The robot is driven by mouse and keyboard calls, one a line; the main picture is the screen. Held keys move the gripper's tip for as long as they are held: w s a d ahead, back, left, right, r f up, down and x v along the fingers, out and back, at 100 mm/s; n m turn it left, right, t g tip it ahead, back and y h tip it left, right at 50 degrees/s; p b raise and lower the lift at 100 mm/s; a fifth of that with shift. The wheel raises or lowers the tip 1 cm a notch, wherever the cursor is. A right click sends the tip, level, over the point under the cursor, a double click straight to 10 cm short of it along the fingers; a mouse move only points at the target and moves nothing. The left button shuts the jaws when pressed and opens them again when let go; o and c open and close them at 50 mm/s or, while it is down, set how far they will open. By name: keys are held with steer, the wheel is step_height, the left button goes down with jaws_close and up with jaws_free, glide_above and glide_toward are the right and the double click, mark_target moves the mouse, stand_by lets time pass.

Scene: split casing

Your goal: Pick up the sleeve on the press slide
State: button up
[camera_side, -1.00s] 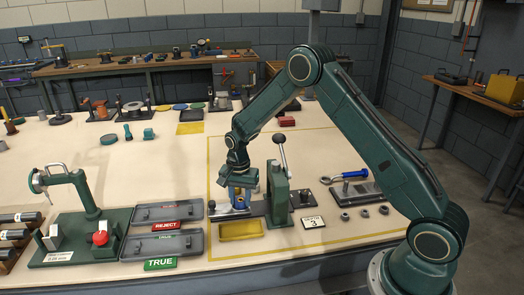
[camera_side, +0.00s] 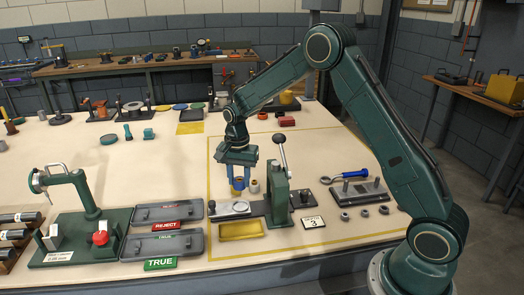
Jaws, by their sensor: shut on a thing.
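My gripper (camera_side: 237,190) has blue fingers and is shut on the sleeve (camera_side: 239,184), a small piece mostly hidden between them. It hangs above the press slide (camera_side: 232,209), apart from it. The slide is a low plate with a pale round seat, extending left from the green press (camera_side: 278,196). The press has an upright lever with a round knob.
A small round part (camera_side: 254,187) sits just right of my gripper. A yellow tray (camera_side: 241,230) lies in front of the slide. REJECT (camera_side: 166,225) and TRUE (camera_side: 160,264) labels front grey trays on the left. Several metal rings (camera_side: 364,212) lie right of the press.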

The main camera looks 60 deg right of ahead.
mark_target(239, 180)
step_height(239, 180, up, 12)
steer(key=shift+r, duration=0.25)
stand_by(0.6)
